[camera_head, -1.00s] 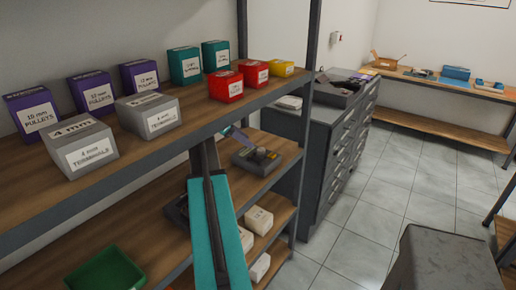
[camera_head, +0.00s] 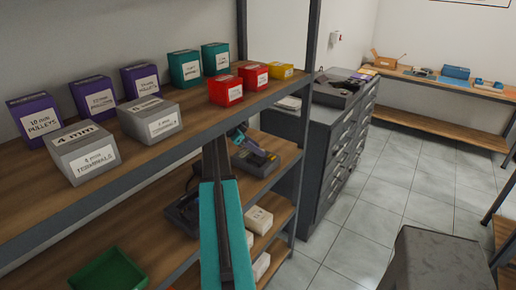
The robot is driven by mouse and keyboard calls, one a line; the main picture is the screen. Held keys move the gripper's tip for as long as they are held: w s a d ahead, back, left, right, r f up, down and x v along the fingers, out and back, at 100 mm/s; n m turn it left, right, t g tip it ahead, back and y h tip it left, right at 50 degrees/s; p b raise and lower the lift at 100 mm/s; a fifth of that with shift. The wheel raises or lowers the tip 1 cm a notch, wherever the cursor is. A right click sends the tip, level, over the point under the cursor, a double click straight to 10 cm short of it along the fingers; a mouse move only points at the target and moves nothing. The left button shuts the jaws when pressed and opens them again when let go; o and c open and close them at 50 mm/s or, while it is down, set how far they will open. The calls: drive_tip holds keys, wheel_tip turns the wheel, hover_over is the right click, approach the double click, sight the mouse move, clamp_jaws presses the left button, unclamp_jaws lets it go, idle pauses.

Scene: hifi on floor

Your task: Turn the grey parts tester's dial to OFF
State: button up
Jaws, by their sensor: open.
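A dark grey device (camera_head: 258,163), which looks like the grey parts tester, sits on the middle shelf near its right end. A small pale round part shows on its top, but I cannot make out the dial's pointer or its markings. My teal arm rises from the bottom of the picture in front of the shelves. My gripper (camera_head: 238,134) is at its far end, small and dark, open, above the device's left rear part. I cannot tell whether it touches the device. The arm hides part of the shelf left of the device.
White boxes (camera_head: 258,219) and a green bin (camera_head: 108,270) are there too. Labelled boxes (camera_head: 152,117) line the upper shelf. A grey drawer cabinet (camera_head: 325,140) stands right; the tiled floor is open beyond it.

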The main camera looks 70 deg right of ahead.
drive_tip(key=shift+s+d+f, duration=0.25)
drive_tip(key=shift+f, duration=0.15)
drive_tip(key=shift+c, duration=0.4)
